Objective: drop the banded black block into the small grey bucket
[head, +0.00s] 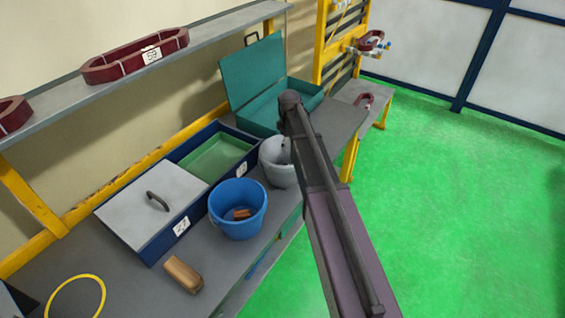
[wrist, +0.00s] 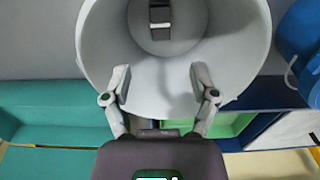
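The banded black block (wrist: 160,20), dark with a pale band, shows inside the small grey bucket (wrist: 240,45) in the wrist view, seen against the round bucket floor. The top of the block is cut by the frame edge. My gripper (wrist: 160,75) is open and empty, its two fingers apart over the bucket's mouth. In the head view the grey bucket (head: 275,169) stands on the bench beside the blue bucket, partly behind my arm. The inside of the bucket and the block cannot be made out there.
The blue bucket (head: 237,222) holds a small brown piece. Behind are a blue box (head: 150,250) with a grey lid, a green tray (head: 185,160) and an open teal case (head: 252,77). A wooden-backed brush (head: 183,274) and yellow ring (head: 103,292) lie in front left.

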